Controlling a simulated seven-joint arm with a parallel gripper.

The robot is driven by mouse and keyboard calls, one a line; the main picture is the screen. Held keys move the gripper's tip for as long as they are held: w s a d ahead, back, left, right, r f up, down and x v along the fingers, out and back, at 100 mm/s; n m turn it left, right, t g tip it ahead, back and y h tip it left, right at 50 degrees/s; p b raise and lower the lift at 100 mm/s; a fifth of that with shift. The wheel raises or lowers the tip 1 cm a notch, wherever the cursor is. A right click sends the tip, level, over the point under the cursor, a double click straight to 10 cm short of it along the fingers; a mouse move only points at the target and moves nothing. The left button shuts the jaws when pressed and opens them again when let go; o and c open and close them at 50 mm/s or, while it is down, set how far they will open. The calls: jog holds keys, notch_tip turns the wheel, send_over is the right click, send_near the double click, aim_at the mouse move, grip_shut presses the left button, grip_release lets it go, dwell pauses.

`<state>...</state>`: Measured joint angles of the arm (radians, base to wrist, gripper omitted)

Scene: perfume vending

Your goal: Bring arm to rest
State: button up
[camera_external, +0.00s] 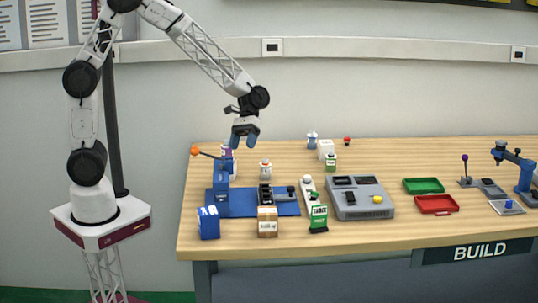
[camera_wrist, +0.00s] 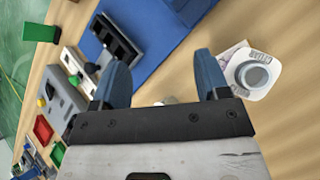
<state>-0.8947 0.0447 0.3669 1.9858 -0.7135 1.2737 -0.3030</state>
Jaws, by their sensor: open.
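My gripper (camera_external: 245,141) hangs above the back left part of the wooden table in the external view, fingers pointing down. Its two blue fingers are apart and nothing is held between them. A small pale thing (camera_wrist: 168,100) shows just above the gripper's dark edge, mostly hidden. A white bottle with a round grey top (camera_wrist: 255,75) stands just beyond the right finger in that view, apart from the grip.
A grey console (camera_external: 358,205), green tray (camera_external: 423,185) and red tray (camera_external: 436,204) lie right. The air around my gripper is clear.

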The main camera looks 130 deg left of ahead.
jog(key=d+r+m, duration=0.1)
jog(key=d+r, duration=0.1)
jog(key=d, duration=0.2)
jog(key=d+r+m+g+y, duration=0.1)
jog(key=d+r+m, duration=0.1)
jog(key=d, duration=0.3)
jog(key=d+r+m+g+y, duration=0.1)
jog(key=d+r+m, duration=0.1)
jog(key=d, duration=0.3)
jog(key=shift+w+d, duration=0.1)
jog(key=s+d+r+m+y, duration=0.2)
jog(key=s+d+m, duration=0.2)
jog(key=d, duration=0.4)
jog(key=s+d+r+m+y, duration=0.2)
jog(key=s+d+r+m, duration=0.1)
jog(key=s+d+m, duration=0.2)
jog(key=s+d+r+m+t+y, duration=0.1)
jog(key=s+d+r+m+y, duration=0.1)
jog(key=s+d+m, duration=0.2)
jog(key=s+d, duration=0.3)
jog(key=d, duration=0.5)
jog(key=shift+s+d+r+m, duration=0.3)
jog(key=shift+d+r, duration=0.05)
jog(key=shift+r, duration=0.05)
